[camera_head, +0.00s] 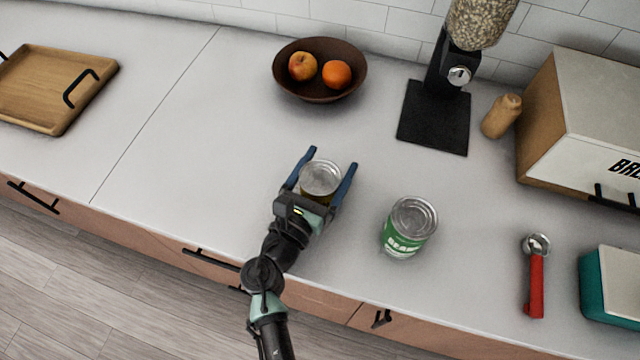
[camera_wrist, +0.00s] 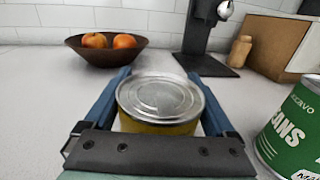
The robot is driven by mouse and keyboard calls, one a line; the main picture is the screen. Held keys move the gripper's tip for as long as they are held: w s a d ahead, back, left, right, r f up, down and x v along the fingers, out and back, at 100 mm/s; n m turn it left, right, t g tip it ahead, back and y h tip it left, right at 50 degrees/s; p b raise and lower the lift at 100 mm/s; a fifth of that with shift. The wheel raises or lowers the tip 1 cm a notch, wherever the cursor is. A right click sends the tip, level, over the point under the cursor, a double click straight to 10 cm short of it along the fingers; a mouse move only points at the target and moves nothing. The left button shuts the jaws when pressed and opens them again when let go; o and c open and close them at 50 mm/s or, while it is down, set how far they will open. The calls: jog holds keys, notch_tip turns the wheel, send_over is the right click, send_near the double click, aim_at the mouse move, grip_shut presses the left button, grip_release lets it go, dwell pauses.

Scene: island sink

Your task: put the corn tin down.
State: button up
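The corn tin (camera_head: 320,178) has a silver lid and a yellow side. It stands upright between the two blue fingers of my gripper (camera_head: 333,158), near the middle of the counter. In the wrist view, the tin (camera_wrist: 160,100) fills the space between the fingers (camera_wrist: 160,72), which lie against its left and right sides. My gripper appears shut on it. The tin's base is hidden, so I cannot tell whether it touches the counter.
A green beans tin (camera_head: 408,228) stands to the right, apart from my gripper. A brown fruit bowl (camera_head: 320,95) and a coffee grinder (camera_head: 440,100) stand behind. A red-handled scoop (camera_head: 537,280) lies farther right. The counter (camera_head: 190,150) is clear to the left, up to a wooden tray (camera_head: 45,90).

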grip_shut()
notch_tip(320, 180, up, 10)
jog(key=p, duration=0.2)
jog(key=shift+p, duration=0.3)
jog(key=shift+r, duration=0.1)
